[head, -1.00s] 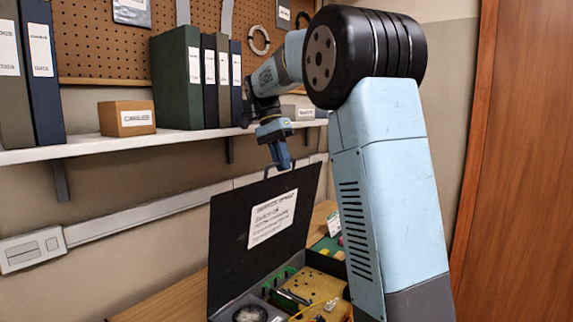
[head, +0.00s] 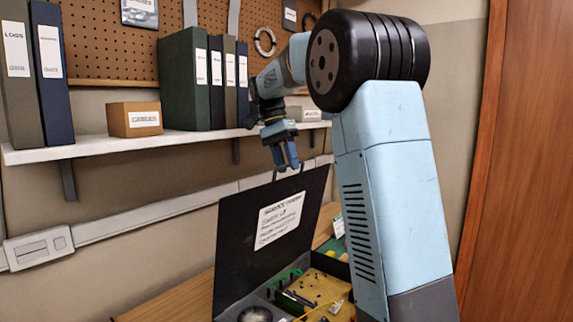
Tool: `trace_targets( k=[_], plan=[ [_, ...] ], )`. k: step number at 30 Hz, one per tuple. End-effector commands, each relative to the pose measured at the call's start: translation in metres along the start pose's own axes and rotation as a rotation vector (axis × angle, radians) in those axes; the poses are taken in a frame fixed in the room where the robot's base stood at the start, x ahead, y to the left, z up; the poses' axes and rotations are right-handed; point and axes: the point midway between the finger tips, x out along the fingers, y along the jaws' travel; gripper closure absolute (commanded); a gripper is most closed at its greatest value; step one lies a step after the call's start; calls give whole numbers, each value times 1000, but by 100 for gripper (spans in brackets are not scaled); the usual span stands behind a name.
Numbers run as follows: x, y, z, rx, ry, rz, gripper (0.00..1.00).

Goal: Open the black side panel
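The black side panel (head: 250,252) stands raised, tilted back from its case, with a white printed label (head: 279,220) on its face. A thin dark handle (head: 275,177) shows at its top edge. My gripper (head: 284,167) points down just above that edge, at the handle. Its two blue fingers look spread apart, with a gap between them. Whether they still touch the handle is too small to tell. The open case below shows a yellow board (head: 322,287), green parts and a round dark piece (head: 254,314). My arm hides the case's right side.
A white shelf (head: 110,148) with binders (head: 186,80) and a cardboard box (head: 134,119) runs behind my gripper, under a pegboard. The case rests on a wooden table (head: 180,300), bare at its left. A brown wooden surface (head: 525,180) stands at the right.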

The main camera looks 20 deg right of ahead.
Motion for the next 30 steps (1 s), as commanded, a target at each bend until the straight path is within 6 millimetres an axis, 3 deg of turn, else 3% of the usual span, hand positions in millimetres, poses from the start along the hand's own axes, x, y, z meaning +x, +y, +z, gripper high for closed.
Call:
trace_targets(
  k=[15, 30],
  plan=[
    [-63, -2, -1, -1, 0, -1, 64],
    [-69, 0, 0, -5, 0, -3, 64]
  ],
)
